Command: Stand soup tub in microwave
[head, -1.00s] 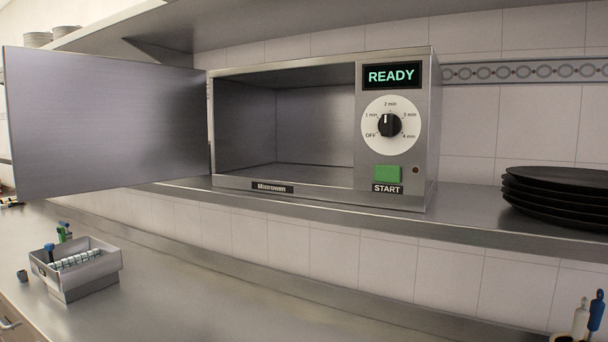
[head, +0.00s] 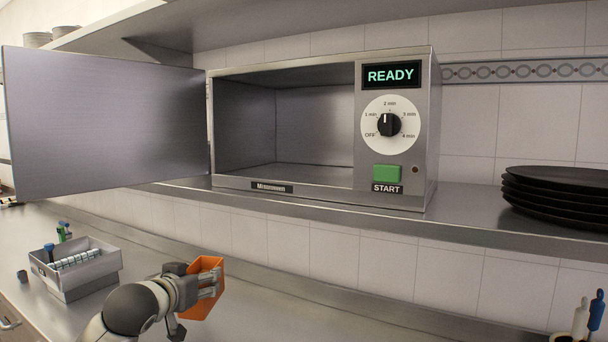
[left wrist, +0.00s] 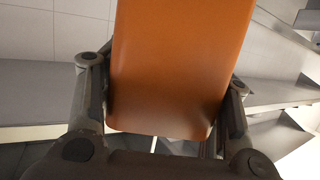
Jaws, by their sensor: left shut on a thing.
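The microwave (head: 398,190) stands on the steel shelf, its door (head: 108,125) swung wide open to the left. Its cavity (head: 315,125) looks empty, and its display reads READY. My left gripper (head: 208,285) is shut on the orange soup tub (head: 206,270), below the shelf and over the counter. The tub looks tilted in the head view. In the left wrist view the tub (left wrist: 180,65) fills the middle between the two fingers, and its opening is not visible there. My right gripper is not in view.
The shelf edge (head: 480,232) lies between the tub's height and the microwave. A stack of black plates (head: 555,195) stands on the shelf at right. A steel box (head: 85,278) with utensils sits on the counter at left. Bottle-like items (head: 590,315) show at lower right.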

